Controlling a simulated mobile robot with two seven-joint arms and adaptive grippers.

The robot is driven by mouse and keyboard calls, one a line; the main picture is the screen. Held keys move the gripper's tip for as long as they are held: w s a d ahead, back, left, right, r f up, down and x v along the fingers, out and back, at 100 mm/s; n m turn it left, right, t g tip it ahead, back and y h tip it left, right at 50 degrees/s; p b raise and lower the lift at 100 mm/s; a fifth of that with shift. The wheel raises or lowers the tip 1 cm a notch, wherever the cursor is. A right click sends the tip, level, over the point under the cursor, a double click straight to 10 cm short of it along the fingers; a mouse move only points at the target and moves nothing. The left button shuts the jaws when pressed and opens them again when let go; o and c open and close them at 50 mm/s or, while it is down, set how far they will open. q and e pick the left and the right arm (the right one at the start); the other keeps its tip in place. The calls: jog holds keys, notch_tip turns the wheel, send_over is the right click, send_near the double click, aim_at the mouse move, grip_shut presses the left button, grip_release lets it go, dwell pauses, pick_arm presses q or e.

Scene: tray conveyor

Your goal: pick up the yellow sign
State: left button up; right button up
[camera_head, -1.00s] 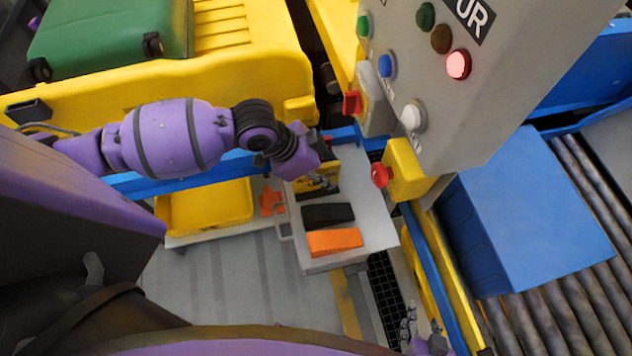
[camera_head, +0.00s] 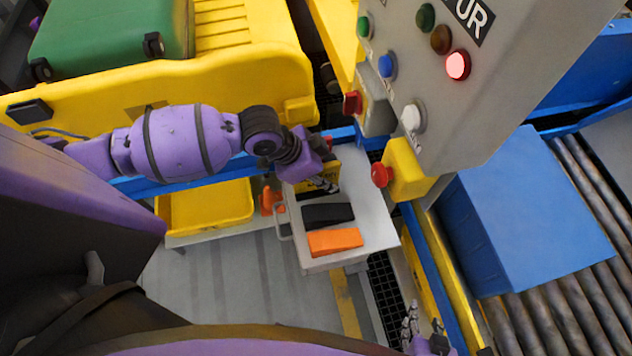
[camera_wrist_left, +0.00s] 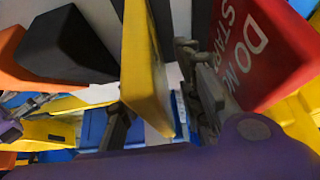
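The yellow sign (camera_head: 328,172) stands on the grey shelf (camera_head: 372,207) in the head view, partly hidden by my left gripper (camera_head: 322,184). In the left wrist view the yellow sign (camera_wrist_left: 146,65) is seen nearly edge-on, between the fingers of my left gripper (camera_wrist_left: 160,112). One dark finger is left of it and the other right of it, with a visible gap on the right. The left gripper looks open, not closed on the sign. My right gripper (camera_head: 420,322) is small at the lower right edge, away from the shelf; its opening is unclear.
A black wedge (camera_head: 327,214) and an orange wedge (camera_head: 334,241) lie on the shelf in front of the sign. A red sign (camera_wrist_left: 262,50) stands close to the right finger in the wrist view. The grey control box (camera_head: 480,100) with buttons rises to the right.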

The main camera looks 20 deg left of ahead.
pick_arm(q)
grip_shut()
dwell(0.3)
